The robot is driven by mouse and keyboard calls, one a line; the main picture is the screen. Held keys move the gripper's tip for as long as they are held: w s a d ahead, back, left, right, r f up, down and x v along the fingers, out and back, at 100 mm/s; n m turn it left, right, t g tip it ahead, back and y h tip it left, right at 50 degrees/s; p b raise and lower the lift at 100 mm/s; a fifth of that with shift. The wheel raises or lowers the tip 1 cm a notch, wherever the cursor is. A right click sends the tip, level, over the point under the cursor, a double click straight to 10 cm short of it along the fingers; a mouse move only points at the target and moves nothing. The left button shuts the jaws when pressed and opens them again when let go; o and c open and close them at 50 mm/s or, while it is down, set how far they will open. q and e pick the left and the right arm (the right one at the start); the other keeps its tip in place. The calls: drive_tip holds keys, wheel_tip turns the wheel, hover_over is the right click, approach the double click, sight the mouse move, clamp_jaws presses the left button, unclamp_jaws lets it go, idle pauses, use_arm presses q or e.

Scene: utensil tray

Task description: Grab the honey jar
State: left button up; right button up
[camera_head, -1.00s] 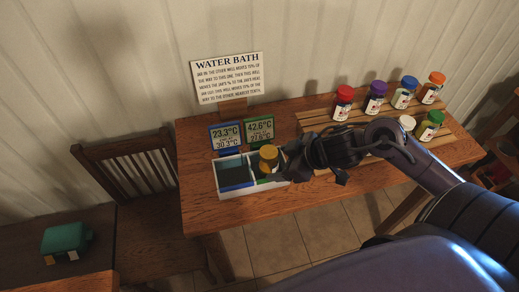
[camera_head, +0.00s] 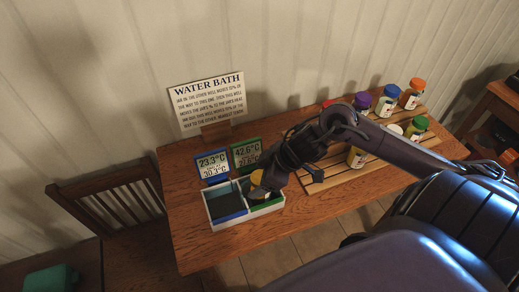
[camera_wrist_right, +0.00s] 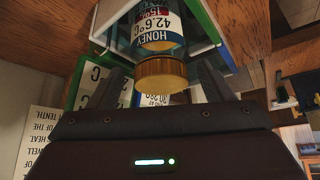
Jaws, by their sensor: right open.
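The honey jar, with a yellow-gold lid (camera_head: 257,178), stands in the right well of the white two-well bath (camera_head: 221,227). In the right wrist view the honey jar (camera_wrist_right: 160,75) shows upside down, its label reading HONEY, 15% and 42.6°C. My right gripper (camera_head: 266,186) is at the jar and partly hides it in the head view. In the wrist view its two dark fingers (camera_wrist_right: 162,88) are spread on either side of the lid, apart from it. My left gripper is not in view.
Two displays (camera_head: 212,164) (camera_head: 246,153) stand behind the bath. A sign (camera_head: 207,102) stands behind them. A slatted rack (camera_head: 335,165) on the right holds several jars with coloured lids. A chair (camera_head: 112,205) stands to the left.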

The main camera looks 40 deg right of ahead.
drive_tip(key=shift+w+a+f, duration=0.25)
drive_tip(key=shift+w+f, duration=0.05)
drive_tip(key=shift+f, duration=0.2)
drive_tip(key=shift+a+f, duration=0.15)
drive_tip(key=shift+f, duration=0.15)
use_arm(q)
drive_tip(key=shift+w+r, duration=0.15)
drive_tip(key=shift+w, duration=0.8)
use_arm(e)
drive_tip(key=c, duration=0.5)
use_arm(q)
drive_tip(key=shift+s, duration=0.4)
use_arm(e)
drive_tip(key=c, duration=0.7)
drive_tip(key=shift+c, duration=0.5)
